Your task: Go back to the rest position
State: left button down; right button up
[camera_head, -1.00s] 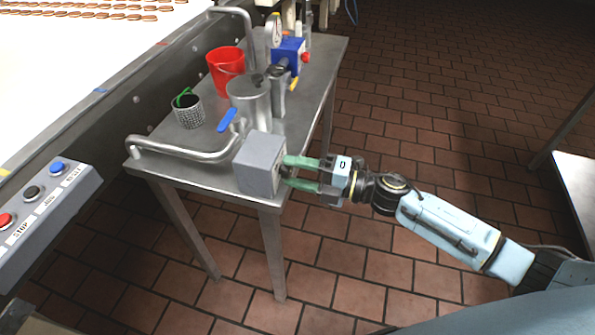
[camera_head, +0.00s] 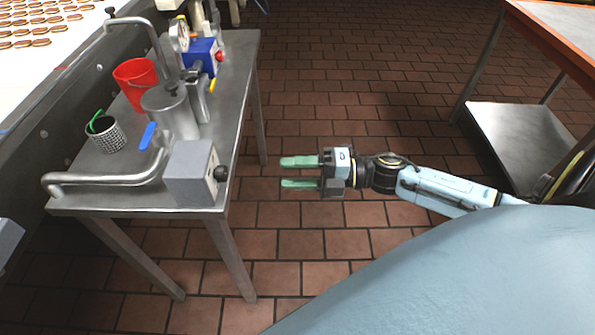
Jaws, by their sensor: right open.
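My right gripper (camera_head: 284,173) has green fingers, spread apart with nothing between them. It hangs over the tiled floor, to the right of the metal table (camera_head: 235,110) and clear of it. A grey box with a black knob (camera_head: 190,172) stands at the table's front right corner, a short gap left of the fingertips. My right arm reaches in from the right. My left gripper is not in view.
On the table stand a red bucket (camera_head: 134,84), a dark mesh cup (camera_head: 104,136), a steel pot with pipes (camera_head: 168,110) and a blue device (camera_head: 202,54). A conveyor with sandwiches (camera_head: 35,42) lies upper left. An orange-edged table with a lower shelf (camera_head: 510,140) is right. Floor between is open.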

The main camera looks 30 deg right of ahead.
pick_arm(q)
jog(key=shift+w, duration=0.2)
pick_arm(e)
jog(key=shift+s+d, duration=0.15)
jog(key=shift+d, duration=0.1)
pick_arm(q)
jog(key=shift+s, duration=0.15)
